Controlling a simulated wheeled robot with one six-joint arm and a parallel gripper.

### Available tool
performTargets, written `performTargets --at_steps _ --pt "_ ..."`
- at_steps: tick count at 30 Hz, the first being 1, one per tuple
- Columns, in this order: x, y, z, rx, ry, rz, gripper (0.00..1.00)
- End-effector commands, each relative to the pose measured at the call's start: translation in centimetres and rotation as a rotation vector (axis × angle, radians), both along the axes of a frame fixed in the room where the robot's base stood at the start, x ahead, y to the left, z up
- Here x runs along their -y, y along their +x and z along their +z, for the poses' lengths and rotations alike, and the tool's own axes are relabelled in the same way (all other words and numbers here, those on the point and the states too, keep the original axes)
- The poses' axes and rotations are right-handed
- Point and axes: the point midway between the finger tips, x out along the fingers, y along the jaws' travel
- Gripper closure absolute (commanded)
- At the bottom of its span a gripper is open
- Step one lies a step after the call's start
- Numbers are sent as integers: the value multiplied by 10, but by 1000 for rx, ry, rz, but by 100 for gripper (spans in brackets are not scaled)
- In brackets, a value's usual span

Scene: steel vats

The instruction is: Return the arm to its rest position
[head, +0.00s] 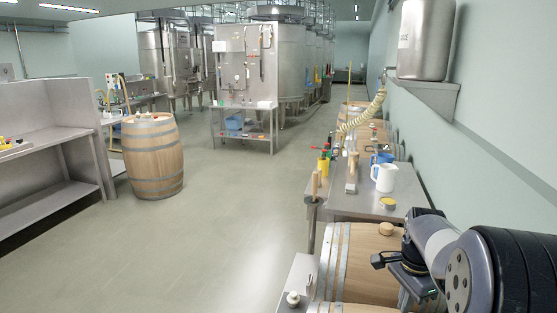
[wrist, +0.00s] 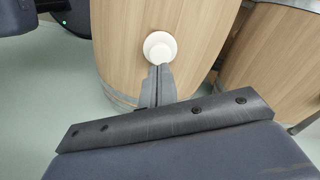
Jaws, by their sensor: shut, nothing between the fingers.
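My arm reaches in from the lower right of the head view. My gripper (head: 379,261) is in front of a wooden barrel (head: 345,262) with metal hoops. In the wrist view my gripper (wrist: 160,68) has its two grey fingers together, with nothing between them. A round white bung (wrist: 160,46) on a wooden barrel (wrist: 120,50) shows just beyond the fingertips. I cannot tell whether the fingertips touch it.
A steel table (head: 355,205) with a white jug (head: 384,177) and tools stands along the right wall beyond the barrels. A second barrel (wrist: 275,60) is at right in the wrist view. Another barrel (head: 152,158) stands at left. The middle floor (head: 220,220) is clear.

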Motion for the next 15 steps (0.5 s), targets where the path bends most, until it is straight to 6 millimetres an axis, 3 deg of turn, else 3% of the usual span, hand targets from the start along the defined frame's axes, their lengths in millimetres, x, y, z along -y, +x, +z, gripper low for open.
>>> performTargets --at_steps 1,10,12,15 --pt "0 0 -12 0 0 0 100" --pt "0 0 -46 0 0 0 100" --pt "0 1 -23 3 -1 0 100" --pt "0 0 -6 3 -1 0 100"
